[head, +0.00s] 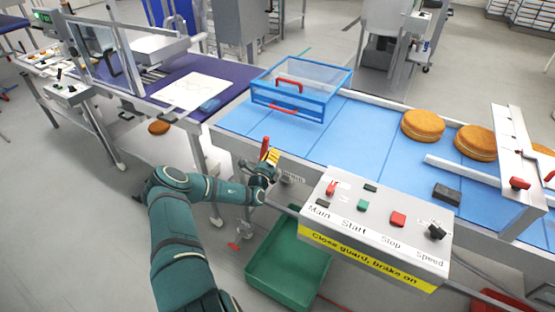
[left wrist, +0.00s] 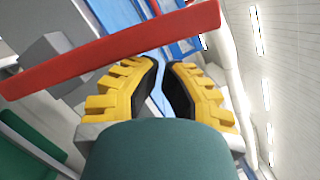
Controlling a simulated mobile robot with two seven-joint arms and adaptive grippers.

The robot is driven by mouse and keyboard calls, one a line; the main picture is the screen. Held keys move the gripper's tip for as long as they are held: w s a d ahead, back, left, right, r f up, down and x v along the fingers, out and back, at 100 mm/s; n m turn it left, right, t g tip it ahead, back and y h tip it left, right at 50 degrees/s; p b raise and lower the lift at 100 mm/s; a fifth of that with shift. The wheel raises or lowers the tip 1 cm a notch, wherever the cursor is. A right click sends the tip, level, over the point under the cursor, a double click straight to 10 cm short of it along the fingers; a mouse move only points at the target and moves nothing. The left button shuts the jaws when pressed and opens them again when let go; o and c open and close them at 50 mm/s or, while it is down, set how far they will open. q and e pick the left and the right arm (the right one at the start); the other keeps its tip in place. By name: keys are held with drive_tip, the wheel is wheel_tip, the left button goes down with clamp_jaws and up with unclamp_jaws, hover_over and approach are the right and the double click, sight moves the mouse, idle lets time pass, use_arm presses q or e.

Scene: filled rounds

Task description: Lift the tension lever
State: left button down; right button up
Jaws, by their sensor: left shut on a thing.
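The tension lever (head: 265,146) has a red handle that stands up at the near side of the blue conveyor. In the left wrist view the red lever (left wrist: 120,50) runs slantwise across the picture at the tips of the yellow fingers (left wrist: 165,75). The fingers partly hide where the lever joins its mount. My right gripper is not in view.
A control box (head: 375,225) with switches stands right of the gripper. A green crate (head: 262,275) sits on the floor below. A clear guard with blue frame (head: 325,95) stands on the blue belt (head: 345,135). Round cakes (head: 422,125) lie to the right.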

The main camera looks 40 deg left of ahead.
use_arm(q)
drive_tip(key=shift+a+r, duration=0.3)
drive_tip(key=shift+a, duration=0.1)
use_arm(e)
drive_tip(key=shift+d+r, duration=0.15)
